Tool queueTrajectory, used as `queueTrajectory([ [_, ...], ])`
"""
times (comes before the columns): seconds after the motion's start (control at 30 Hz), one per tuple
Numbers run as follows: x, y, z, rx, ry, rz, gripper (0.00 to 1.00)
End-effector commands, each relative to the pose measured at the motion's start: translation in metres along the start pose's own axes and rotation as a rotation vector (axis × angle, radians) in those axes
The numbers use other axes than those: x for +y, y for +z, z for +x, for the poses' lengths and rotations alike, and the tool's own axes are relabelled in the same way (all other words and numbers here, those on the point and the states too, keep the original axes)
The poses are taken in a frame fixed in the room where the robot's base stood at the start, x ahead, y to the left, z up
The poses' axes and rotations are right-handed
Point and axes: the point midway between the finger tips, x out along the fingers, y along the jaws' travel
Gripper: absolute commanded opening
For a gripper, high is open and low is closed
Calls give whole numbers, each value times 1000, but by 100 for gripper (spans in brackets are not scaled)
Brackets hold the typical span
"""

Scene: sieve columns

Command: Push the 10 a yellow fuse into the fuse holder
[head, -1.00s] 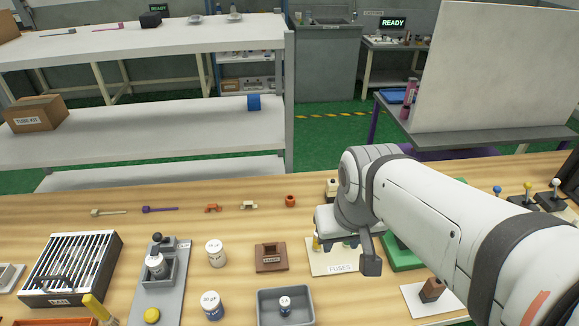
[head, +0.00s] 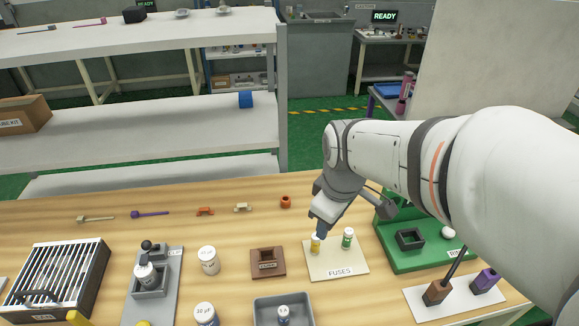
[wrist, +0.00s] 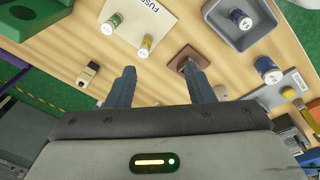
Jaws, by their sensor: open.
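The yellow fuse (head: 315,245) stands upright on the tan FUSES card, beside a green-banded fuse (head: 347,238). In the wrist view the yellow fuse (wrist: 146,46) stands beyond my fingertips, between their lines, apart from them. The brown block with a square opening (head: 267,262), which looks like the fuse holder, sits left of the card; its front label is too small to read surely. It also shows in the wrist view (wrist: 190,60), near the right fingertip. My gripper (wrist: 162,75) is open and empty, above and behind the card.
The FUSES card (head: 338,268) lies between the brown block and a green fixture (head: 425,255). A grey tray (head: 283,300) with a small bottle stands in front of the block. Small orange and cream parts lie behind it. A white card (head: 458,298) with two blocks is at right.

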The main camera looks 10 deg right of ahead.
Motion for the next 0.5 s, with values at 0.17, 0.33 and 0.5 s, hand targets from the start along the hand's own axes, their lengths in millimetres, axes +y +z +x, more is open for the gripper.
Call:
queueTrajectory([
  [0.17,16,-21,37,-31,-48,-460,48],
  [0.33,29,-39,72,-39,-101,-898,48],
  [0.5,38,-53,101,-29,-147,-1250,48],
])
